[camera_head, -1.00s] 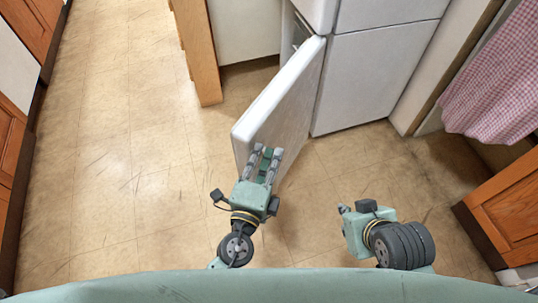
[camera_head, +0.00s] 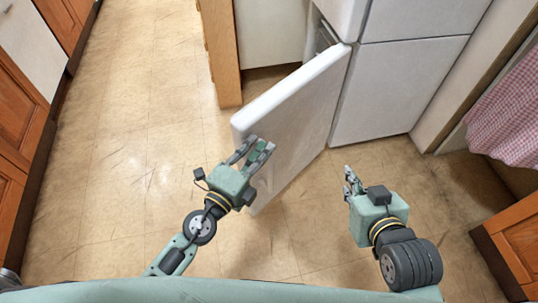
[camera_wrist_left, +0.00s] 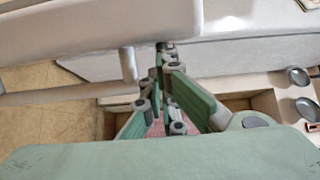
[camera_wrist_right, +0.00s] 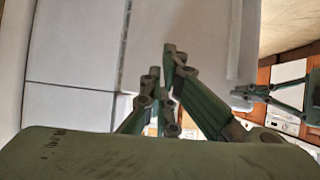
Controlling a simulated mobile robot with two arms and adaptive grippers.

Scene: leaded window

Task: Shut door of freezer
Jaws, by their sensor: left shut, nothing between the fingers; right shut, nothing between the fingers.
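The white freezer door (camera_head: 300,110) stands open, swung out from the left side of the white fridge-freezer (camera_head: 410,75). Its rounded top edge runs from the hinge side down to the left. My left gripper (camera_head: 257,146) is shut and empty at the door's outer end, overlapping its face; I cannot tell whether they touch. In the left wrist view, a white panel (camera_wrist_left: 80,30) with a pale bar (camera_wrist_left: 128,65) lies just beyond the fingers. My right gripper (camera_head: 348,178) is shut and empty, right of the door, over the floor before the fridge-freezer.
A wooden cabinet end (camera_head: 218,60) stands left of the fridge-freezer. Wooden cabinets (camera_head: 25,110) line the left edge, and another (camera_head: 515,240) is at lower right. A pink checked cloth (camera_head: 508,125) hangs at right. The tiled floor (camera_head: 140,120) left of the door is clear.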

